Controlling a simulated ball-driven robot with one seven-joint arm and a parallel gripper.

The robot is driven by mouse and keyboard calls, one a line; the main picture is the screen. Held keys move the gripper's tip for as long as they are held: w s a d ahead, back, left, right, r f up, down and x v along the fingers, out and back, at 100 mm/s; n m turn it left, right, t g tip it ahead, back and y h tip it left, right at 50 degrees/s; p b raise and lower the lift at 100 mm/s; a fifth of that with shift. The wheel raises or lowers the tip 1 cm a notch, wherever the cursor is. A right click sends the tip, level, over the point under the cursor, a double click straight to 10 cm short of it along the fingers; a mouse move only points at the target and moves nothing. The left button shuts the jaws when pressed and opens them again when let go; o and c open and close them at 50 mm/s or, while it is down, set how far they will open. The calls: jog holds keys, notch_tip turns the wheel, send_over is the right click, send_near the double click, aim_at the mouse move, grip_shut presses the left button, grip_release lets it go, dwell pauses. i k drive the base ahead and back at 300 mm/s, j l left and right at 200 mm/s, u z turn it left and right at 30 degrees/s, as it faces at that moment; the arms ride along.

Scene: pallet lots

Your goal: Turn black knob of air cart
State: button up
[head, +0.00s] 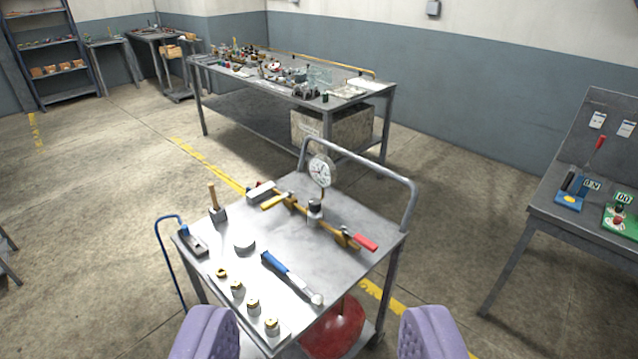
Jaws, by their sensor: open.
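The air cart (340,270) is a grey metal cart in the middle of the head view, with a push handle at its back right. A brass pipe assembly lies across its top, with a yellow lever (274,202) on the left and a red lever (366,242) on the right. A dark knob (315,205), apparently the black knob, stands upright between them. A round white gauge (321,171) rises behind the knob. My gripper (318,315) shows two purple fingers at the bottom edge, wide apart and empty, on the near side of the cart.
A red tank (335,328) sits below. A workbench (560,212) stands right; a cluttered table (345,95) stands behind.

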aim_at(314, 205)
jog(key=i+l, duration=0.2)
jog(key=i, duration=0.25)
jog(key=i+l, duration=0.2)
jog(key=i, duration=0.2)
jog(key=i+l, duration=0.2)
jog(key=i, duration=0.25)
jog(key=i+l+z, duration=0.1)
jog(key=i+l, duration=0.15)
jog(key=i, duration=0.2)
jog(key=i+l, duration=0.15)
jog(key=i, duration=0.3)
